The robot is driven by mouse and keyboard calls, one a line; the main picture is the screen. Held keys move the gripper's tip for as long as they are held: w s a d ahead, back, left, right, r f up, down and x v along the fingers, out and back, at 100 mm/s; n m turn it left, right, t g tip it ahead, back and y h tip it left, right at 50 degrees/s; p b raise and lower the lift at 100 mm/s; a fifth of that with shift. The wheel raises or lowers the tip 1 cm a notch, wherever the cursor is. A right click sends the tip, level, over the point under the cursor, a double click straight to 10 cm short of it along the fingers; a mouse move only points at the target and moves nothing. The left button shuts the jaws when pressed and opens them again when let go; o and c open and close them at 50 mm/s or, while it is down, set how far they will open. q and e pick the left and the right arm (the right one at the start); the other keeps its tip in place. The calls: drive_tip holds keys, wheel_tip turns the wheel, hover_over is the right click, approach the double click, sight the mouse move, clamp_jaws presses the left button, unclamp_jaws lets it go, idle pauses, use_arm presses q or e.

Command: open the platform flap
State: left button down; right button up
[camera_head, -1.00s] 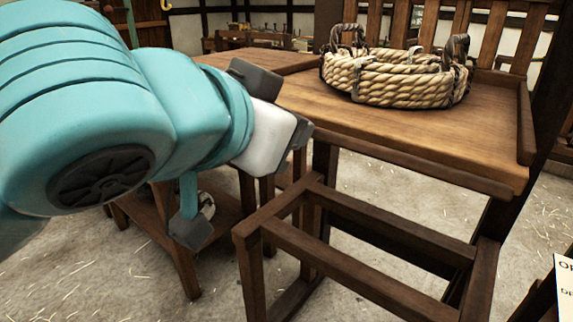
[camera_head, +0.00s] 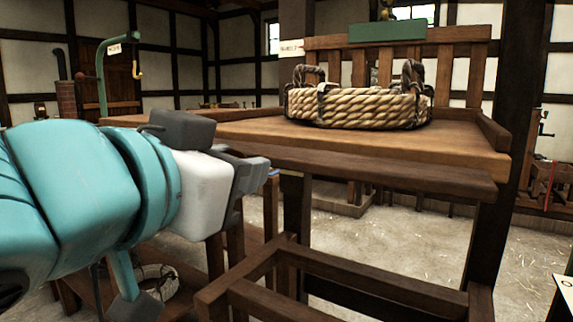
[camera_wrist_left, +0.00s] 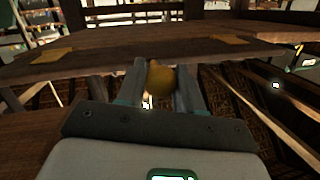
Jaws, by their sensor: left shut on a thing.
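The wooden platform (camera_head: 470,148) stands across the middle of the head view. A dark plank (camera_head: 400,176) runs along its front; I cannot tell whether this is the flap. My left gripper (camera_head: 262,165) is at the plank's left end, its fingertips partly hidden. In the left wrist view its two fingers (camera_wrist_left: 160,88) are closed around a round yellowish knob (camera_wrist_left: 160,80). The knob is at the near edge of a wooden board (camera_wrist_left: 130,62) with two brass-coloured plates, seemingly the flap. How far the flap is raised is unclear. My right gripper is out of view.
A thick rope coil (camera_head: 360,108) with two dark handles lies on the platform. A slatted rail (camera_head: 455,80) and a green panel (camera_head: 387,30) stand behind it. A wooden frame (camera_head: 350,268) is below in front. A dark post (camera_head: 512,130) rises at the right.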

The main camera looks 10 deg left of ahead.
use_arm(q)
drive_tip(key=shift+d+f, duration=0.1)
drive_tip(key=shift+f, duration=0.05)
drive_tip(key=c, duration=0.8)
unclamp_jaws()
drive_tip(key=shift+o, duration=0.2)
drive_tip(key=shift+s, duration=0.1)
drive_tip(key=shift+s+r, duration=0.25)
drive_tip(key=shift+s, duration=0.15)
drive_tip(key=p+v, duration=0.2)
drive_tip(key=v, duration=1.3)
drive_tip(key=shift+s, duration=0.15)
